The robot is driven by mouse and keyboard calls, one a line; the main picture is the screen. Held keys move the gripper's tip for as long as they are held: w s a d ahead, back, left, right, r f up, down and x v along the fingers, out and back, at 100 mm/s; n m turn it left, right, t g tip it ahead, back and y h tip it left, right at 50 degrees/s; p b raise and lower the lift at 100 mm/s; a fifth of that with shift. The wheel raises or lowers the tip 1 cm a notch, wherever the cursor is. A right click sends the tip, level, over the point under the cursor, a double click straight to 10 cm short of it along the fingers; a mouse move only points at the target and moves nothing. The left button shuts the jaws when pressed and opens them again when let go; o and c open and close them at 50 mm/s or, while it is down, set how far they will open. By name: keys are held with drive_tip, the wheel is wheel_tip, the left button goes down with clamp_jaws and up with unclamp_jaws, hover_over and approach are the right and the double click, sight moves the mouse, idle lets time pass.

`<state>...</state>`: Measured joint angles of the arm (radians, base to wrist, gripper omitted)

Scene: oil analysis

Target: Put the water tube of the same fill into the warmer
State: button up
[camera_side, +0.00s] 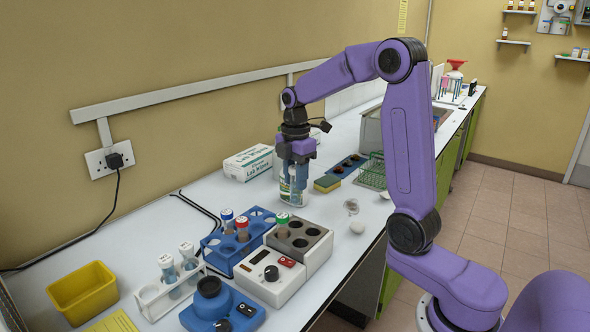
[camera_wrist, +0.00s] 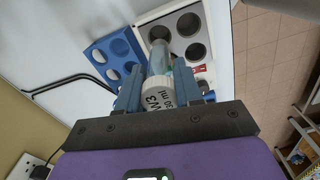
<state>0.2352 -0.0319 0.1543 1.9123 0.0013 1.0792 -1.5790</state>
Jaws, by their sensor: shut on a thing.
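My gripper (camera_side: 294,166) is shut on a clear tube (camera_wrist: 160,60) with a white cap (camera_wrist: 159,97) marked "W3" and "30 ml". It holds the tube above the bench, behind the warmer; in the wrist view the gripper (camera_wrist: 158,92) has a finger on each side of the cap. The warmer is a white box with a knob and a grey block (camera_side: 318,236) with round wells; a green-capped tube (camera_side: 283,220) stands at its left. The block also shows in the wrist view (camera_wrist: 178,32). Two white-capped tubes (camera_side: 167,268) (camera_side: 188,254) stand in the white rack (camera_side: 150,309).
A blue device (camera_side: 237,315) and a yellow bin (camera_side: 83,292) are in front.

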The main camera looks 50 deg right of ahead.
drive_tip(key=shift+f, duration=5.1)
drive_tip(key=o, duration=1.1)
drive_tip(key=shift+r, duration=0.1)
